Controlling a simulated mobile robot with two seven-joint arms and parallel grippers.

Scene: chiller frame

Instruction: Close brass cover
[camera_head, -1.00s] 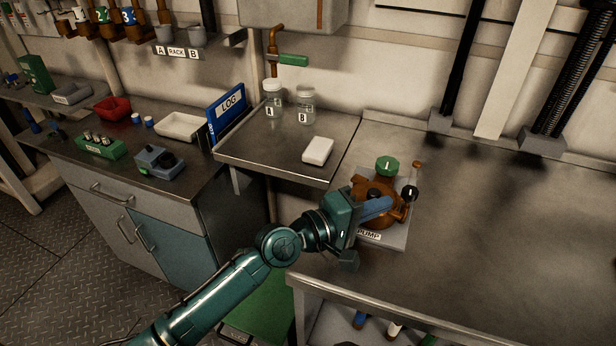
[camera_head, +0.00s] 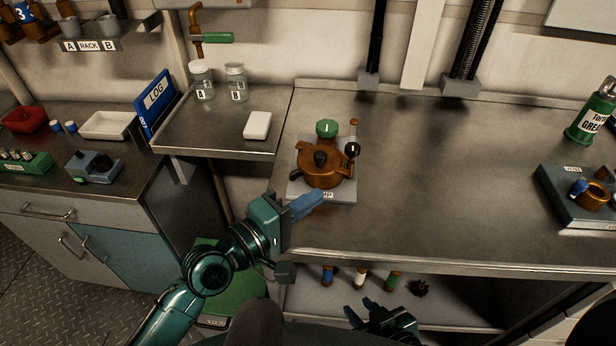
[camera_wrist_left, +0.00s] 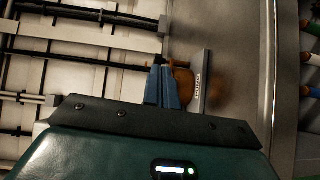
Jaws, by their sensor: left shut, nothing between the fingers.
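A copper-brown pump (camera_head: 335,178) stands on a grey plate near the worktop's left front. My right gripper (camera_head: 362,312) is low, below the worktop edge.
A side shelf (camera_head: 225,142) holds jars A and B and a white block (camera_head: 257,125). At the right stand a green grease can (camera_head: 592,118) and a device with a brass ring (camera_head: 590,192). The worktop's middle is clear. Several coloured cylinders sit on the lower shelf.

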